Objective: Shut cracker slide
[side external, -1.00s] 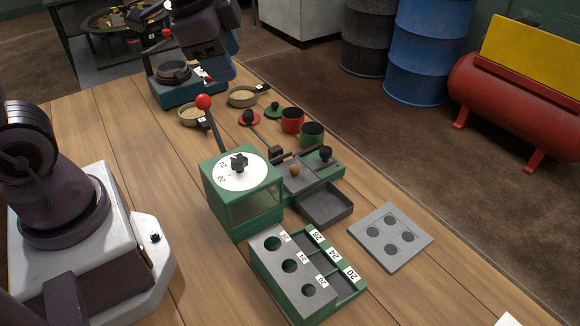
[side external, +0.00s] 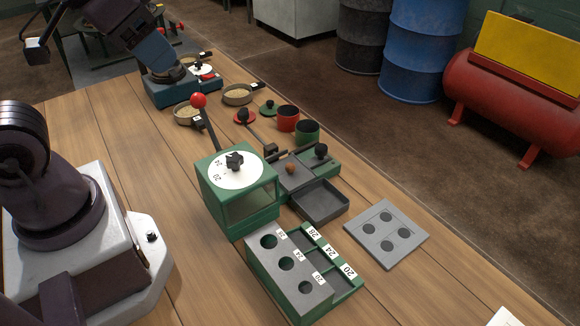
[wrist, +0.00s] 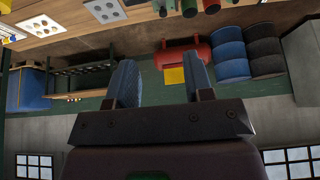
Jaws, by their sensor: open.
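The green cracker (side external: 238,190) stands on the bench, with a white numbered dial (side external: 235,169) on top and a red-balled lever (side external: 199,101) rising behind it. My gripper (side external: 160,58) is high at the upper left, well away from the cracker. In the wrist view its two blue fingers (wrist: 160,70) are apart and empty.
A green block with round holes (side external: 288,272) and numbered bays stands in front of the cracker. A grey plate with holes (side external: 387,233) lies right. Behind are pans (side external: 237,94), a red cup (side external: 287,118), a green cup (side external: 307,131) and a blue-based device (side external: 168,92).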

